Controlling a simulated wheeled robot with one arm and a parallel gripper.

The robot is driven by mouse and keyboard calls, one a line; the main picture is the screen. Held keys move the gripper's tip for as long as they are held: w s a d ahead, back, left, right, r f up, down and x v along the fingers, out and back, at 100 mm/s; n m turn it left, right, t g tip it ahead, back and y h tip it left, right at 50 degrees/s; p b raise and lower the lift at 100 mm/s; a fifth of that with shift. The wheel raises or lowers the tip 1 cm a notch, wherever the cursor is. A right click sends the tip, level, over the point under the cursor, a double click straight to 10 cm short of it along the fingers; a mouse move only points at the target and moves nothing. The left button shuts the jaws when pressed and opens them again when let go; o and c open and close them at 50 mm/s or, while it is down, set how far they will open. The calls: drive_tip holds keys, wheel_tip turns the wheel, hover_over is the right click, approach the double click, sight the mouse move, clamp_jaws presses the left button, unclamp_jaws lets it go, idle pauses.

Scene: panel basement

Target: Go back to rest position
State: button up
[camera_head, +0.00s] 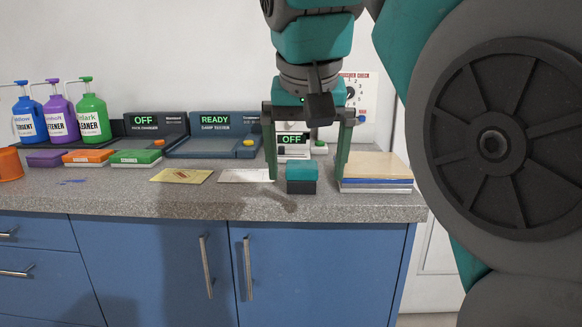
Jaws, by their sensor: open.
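My gripper (307,178) hangs at the right part of the counter, pointing down. Its two green fingers are apart. A small block with a teal top and dark base (302,178) shows between the fingertips. I see a gap on both sides of the block, and I cannot tell how far in depth the fingers are from it. Part of the devices behind is hidden by my gripper.
The grey counter (120,195) holds blue, purple and green pump bottles (92,118), several coloured boxes (136,158), a yellow card (180,176) and a white card (243,176). Devices reading OFF (155,122) and READY (215,122) stand behind. A stack of boards (375,172) is right of my gripper.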

drive_tip(key=s+d+f+g, duration=0.25)
drive_tip(key=d+f, duration=0.25)
drive_tip(key=f, duration=0.4)
drive_tip(key=s+d+f+g, duration=0.1)
drive_tip(key=s+d+f, duration=0.3)
drive_tip(key=f, duration=0.5)
drive_tip(key=s+d+f+g, duration=0.1)
drive_tip(key=s+d+f, duration=0.1)
drive_tip(key=s+f, duration=0.5)
drive_tip(key=s+d+f+g, duration=0.2)
drive_tip(key=s+f, duration=0.5)
drive_tip(key=f, duration=0.3)
drive_tip(key=shift+s+f, duration=0.25)
drive_tip(key=shift+f, duration=0.15)
